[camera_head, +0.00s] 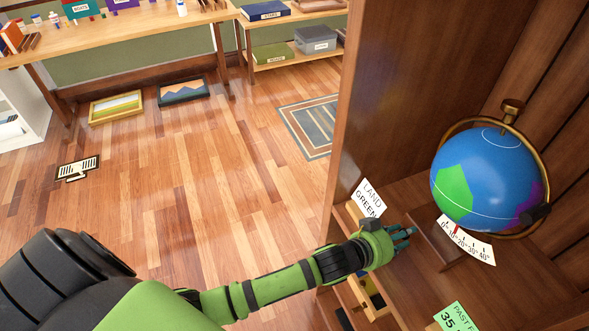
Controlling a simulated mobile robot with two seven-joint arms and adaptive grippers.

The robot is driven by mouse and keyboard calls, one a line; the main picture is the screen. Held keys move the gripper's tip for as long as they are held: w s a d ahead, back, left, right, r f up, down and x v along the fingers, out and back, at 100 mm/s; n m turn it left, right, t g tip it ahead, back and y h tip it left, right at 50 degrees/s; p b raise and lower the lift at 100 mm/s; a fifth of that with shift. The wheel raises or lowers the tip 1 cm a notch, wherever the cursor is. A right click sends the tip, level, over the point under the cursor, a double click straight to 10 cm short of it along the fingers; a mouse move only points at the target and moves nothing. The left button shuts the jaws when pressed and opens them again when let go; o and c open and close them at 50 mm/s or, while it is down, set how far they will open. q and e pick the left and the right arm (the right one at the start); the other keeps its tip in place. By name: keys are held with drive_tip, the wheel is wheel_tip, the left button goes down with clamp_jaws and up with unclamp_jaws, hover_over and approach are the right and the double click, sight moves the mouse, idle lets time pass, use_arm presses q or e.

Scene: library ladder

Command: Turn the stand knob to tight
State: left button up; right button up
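A blue globe (485,175) with green and purple patches sits in a brass ring stand (541,160) on the wooden shelf at right. A brass knob (512,107) tops the ring. A dark knob (535,215) sits at the globe's lower right; I cannot tell which one is the stand knob, or how tight either is. A white scale card (467,240) with numbers and a red mark lies below the globe. My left gripper (408,233) is left of the card, apart from both knobs. Its fingertips are too small to judge. My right gripper is out of view.
A wooden cabinet side panel (380,90) stands left of the globe. A white "LAND GREEN" card (367,199) is by my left wrist. A green card (455,318) lies at the front. A wooden block (436,245) stands beside the scale card. Open floor (220,190) lies left.

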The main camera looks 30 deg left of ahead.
use_arm(q)
drive_tip(key=shift+w+a+f+n+g+h+b, duration=0.1)
drive_tip(key=shift+a+n+g+h+b, duration=0.1)
drive_tip(key=shift+n+g+h+b, duration=0.4)
drive_tip(key=shift+n+y, duration=0.3)
drive_tip(key=shift+y, duration=0.3)
drive_tip(key=v, duration=0.5)
drive_tip(key=f+v, duration=0.1)
drive_tip(key=v, duration=0.2)
drive_tip(key=shift+s+a+f, duration=0.1)
drive_tip(key=shift+s+a, duration=0.15)
drive_tip(key=s+a+f+g+y, duration=0.6)
drive_tip(key=s+a+f+g, duration=0.1)
drive_tip(key=s+a+f, duration=0.7)
drive_tip(key=shift+s+f+y, duration=0.25)
drive_tip(key=shift+s+y, duration=0.05)
drive_tip(key=shift+s, duration=0.7)
drive_tip(key=s+a+f+g, duration=0.1)
drive_tip(key=s+f, duration=0.4)
drive_tip(key=f, duration=0.7)
drive_tip(key=s+a+f+g, duration=0.1)
drive_tip(key=s+f, duration=0.5)
drive_tip(key=f, duration=0.6)
drive_tip(key=s+a+f+g, duration=0.1)
drive_tip(key=s+f, duration=0.4)
drive_tip(key=s, duration=0.4)
drive_tip(key=shift+s+a+f, duration=0.2)
drive_tip(key=shift+s+a, duration=0.05)
drive_tip(key=shift+a, duration=0.1)
